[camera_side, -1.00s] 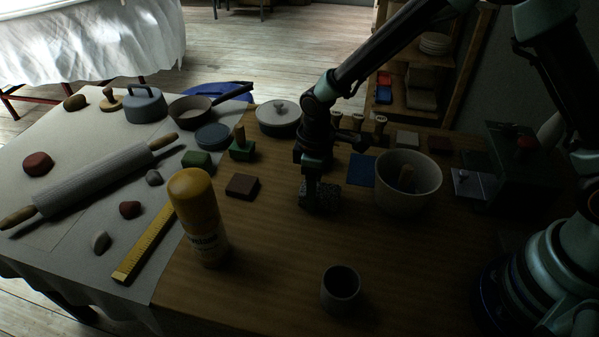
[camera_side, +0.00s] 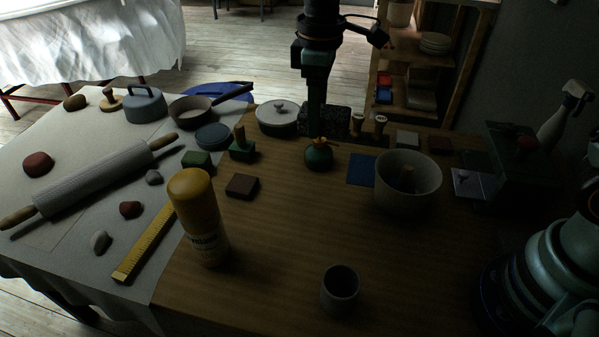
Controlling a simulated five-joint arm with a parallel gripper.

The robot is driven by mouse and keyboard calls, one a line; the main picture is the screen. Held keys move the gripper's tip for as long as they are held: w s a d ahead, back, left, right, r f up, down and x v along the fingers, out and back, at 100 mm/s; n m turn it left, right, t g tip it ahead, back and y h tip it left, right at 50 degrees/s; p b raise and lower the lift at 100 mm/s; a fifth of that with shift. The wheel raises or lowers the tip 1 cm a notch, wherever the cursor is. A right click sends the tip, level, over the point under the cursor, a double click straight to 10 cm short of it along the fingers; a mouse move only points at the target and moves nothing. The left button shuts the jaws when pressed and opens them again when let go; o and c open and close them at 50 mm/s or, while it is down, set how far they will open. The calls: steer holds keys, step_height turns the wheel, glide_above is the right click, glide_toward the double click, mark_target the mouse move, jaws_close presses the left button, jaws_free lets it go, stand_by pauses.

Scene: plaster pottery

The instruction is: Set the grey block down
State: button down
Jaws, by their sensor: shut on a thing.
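The grey block (camera_side: 338,121) is dark and speckled, towards the back of the wooden table. My gripper (camera_side: 316,128) is shut on it, with a dark finger crossing in front of the block and hiding its middle. The block shows to both sides of the finger. I cannot tell from this view whether its underside touches the table or hangs above it.
A small green pot with an orange top (camera_side: 318,156) stands just below the block in the picture. A lidded pot (camera_side: 278,117) is to the left, wooden-handled stamps (camera_side: 381,126) to the right. A white bowl (camera_side: 408,190) and blue tile (camera_side: 361,170) lie nearer.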

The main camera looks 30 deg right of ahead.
steer(key=shift+w+r+m, duration=0.4)
steer(key=shift+w+m, duration=0.05)
steer(key=shift+m, duration=0.25)
steer(key=w+r+m, duration=0.1)
steer(key=w+m, duration=0.6)
steer(key=m, duration=2.8)
glide_above(281, 161)
steer(key=f, duration=0.2)
step_height(281, 161, down, 19)
steer(key=shift+w+r, duration=0.1)
steer(key=shift+f, duration=0.2)
steer(key=shift+c, duration=0.6)
jaws_free()
